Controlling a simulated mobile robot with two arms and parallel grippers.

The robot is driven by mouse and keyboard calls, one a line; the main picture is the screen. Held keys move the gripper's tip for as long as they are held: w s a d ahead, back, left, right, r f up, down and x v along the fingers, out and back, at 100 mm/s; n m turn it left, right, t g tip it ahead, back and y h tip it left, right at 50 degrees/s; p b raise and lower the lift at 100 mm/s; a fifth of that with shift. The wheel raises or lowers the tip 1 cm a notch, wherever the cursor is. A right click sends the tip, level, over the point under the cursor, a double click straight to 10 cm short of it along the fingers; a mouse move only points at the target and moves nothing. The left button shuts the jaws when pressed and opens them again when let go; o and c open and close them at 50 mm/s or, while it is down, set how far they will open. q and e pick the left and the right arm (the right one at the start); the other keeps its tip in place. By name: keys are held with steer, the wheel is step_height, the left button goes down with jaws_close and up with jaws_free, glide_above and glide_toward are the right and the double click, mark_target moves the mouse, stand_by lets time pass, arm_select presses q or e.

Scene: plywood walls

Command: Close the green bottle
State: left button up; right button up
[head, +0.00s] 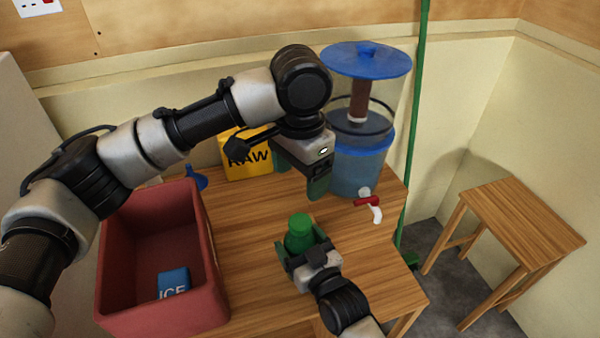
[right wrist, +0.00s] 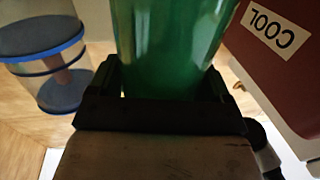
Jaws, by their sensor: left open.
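The green bottle (head: 299,234) stands upright on the wooden table, with a round green top that looks like a cap; I cannot tell how tightly it sits. My right gripper (head: 303,252) is around the bottle's body from the near side. In the right wrist view the green bottle (right wrist: 168,45) fills the space between the fingers (right wrist: 162,88), which appear to touch both its sides. My left gripper (head: 300,179) is open and empty, above and behind the bottle, with its fingers pointing down.
A red crate (head: 112,262) holding a blue ICE pack (head: 174,284) stands at left. A yellow RAW box (head: 248,166) and a blue-lidded dispenser (head: 358,170) with a red-handled tap (head: 368,202) stand behind. A wooden stool (head: 525,222) is at right.

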steer(key=o, duration=0.3)
steer(key=v, duration=1.1)
steer(key=shift+b, duration=0.4)
steer(key=shift+w, duration=0.1)
